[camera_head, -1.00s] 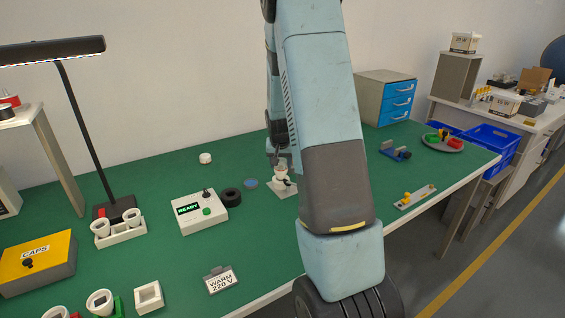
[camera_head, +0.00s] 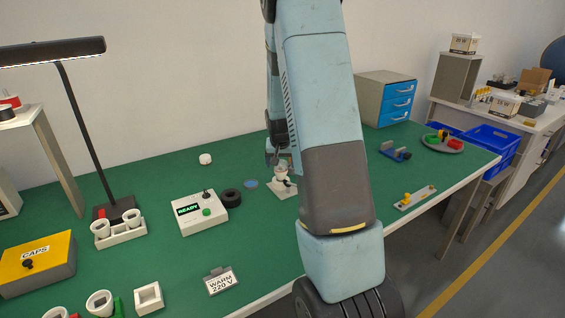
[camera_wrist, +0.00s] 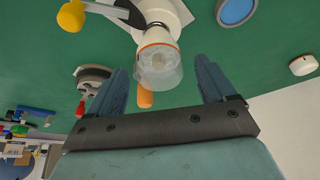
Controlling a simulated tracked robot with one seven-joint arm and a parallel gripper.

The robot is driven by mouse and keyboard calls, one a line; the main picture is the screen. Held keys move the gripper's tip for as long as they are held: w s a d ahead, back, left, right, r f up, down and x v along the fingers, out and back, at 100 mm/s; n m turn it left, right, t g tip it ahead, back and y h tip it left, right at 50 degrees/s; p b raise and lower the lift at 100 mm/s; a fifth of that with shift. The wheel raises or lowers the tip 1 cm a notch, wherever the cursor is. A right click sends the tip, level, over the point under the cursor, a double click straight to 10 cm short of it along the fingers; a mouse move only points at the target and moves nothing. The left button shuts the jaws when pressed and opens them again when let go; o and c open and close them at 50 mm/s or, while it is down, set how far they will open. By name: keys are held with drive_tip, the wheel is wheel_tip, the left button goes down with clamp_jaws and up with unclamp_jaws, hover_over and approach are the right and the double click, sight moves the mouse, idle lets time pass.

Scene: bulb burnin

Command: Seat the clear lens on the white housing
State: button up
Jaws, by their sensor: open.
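The white housing (camera_wrist: 158,35) stands on a pale plate on the green table, with an orange ring at its open end. It shows small in the head view (camera_head: 283,177), partly hidden by my arm. The clear lens (camera_wrist: 160,72) is a transparent cup lying over the orange-ringed end, in line with the housing. I cannot tell whether it is fully down. My gripper (camera_wrist: 161,64) is open, with one blue-grey finger on each side of the lens and a visible gap to each.
A blue disc (camera_head: 251,183), a black ring (camera_head: 231,195) and the READY box (camera_head: 199,212) lie to the left. A white round piece (camera_head: 205,159) lies behind.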

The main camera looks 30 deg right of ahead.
drive_tip(key=shift+r, duration=0.1)
drive_tip(key=shift+s+r, duration=0.1)
drive_tip(key=shift+r, duration=0.15)
drive_tip(key=v, duration=1.3)
drive_tip(key=shift+a, duration=0.1)
drive_tip(key=shift+s, duration=0.1)
drive_tip(key=s+a+r+n+t+y, duration=0.1)
drive_tip(key=s+a+r+n+y, duration=0.15)
drive_tip(key=s+a+r, duration=0.95)
drive_tip(key=s+a+n, duration=0.1)
drive_tip(key=s+a, duration=0.1)
drive_tip(key=s, duration=0.6)
drive_tip(key=s+a+r+n, duration=0.1)
drive_tip(key=s+a+n, duration=0.1)
drive_tip(key=s, duration=0.7)
drive_tip(key=shift+a+t, duration=0.4)
drive_tip(key=shift+a, duration=0.25)
